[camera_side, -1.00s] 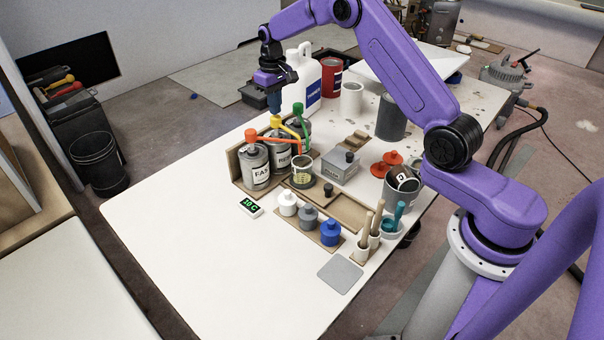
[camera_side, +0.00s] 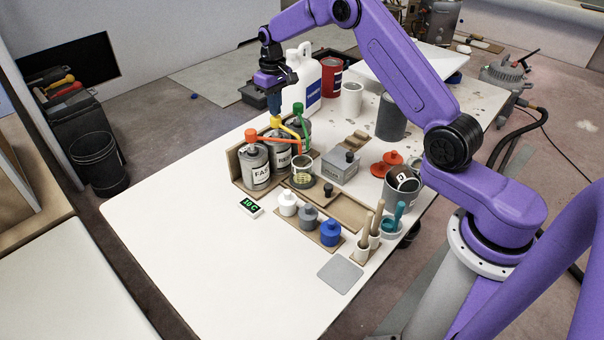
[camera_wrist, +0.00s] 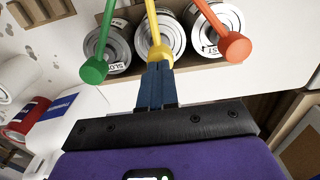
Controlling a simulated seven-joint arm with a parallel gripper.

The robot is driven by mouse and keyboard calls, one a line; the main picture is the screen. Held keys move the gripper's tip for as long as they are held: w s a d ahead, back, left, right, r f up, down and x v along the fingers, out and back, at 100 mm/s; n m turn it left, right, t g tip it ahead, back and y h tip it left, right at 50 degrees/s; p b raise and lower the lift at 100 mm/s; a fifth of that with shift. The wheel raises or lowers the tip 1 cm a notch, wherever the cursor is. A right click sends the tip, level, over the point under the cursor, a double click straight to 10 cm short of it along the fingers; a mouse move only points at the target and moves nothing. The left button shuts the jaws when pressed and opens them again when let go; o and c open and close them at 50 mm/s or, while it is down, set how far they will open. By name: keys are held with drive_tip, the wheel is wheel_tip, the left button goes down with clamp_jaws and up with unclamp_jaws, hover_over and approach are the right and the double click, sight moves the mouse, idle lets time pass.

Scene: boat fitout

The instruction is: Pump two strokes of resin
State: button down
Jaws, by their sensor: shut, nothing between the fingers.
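Three pump cans stand in a row in a wooden holder. The middle can (camera_side: 278,161), its label partly hidden and starting "RE", has a yellow pump head (camera_side: 276,122). My gripper (camera_side: 275,111) is shut and empty, pointing down at the yellow head from above. In the wrist view my fingertips (camera_wrist: 157,66) overlap the near edge of the yellow head (camera_wrist: 160,54); I cannot tell whether they touch or press it. The can marked FAST (camera_side: 255,170) has a red-orange pump.
The green pump (camera_side: 298,108) and red-orange pump (camera_side: 251,135) flank the yellow one closely. A white jug (camera_side: 301,80) stands behind. The table's left front is clear.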

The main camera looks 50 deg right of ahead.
drive_tip(key=shift+f, duration=1.7)
drive_tip(key=shift+r, duration=2.1)
drive_tip(key=shift+r, duration=0.15)
drive_tip(key=shift+r, duration=1.35)
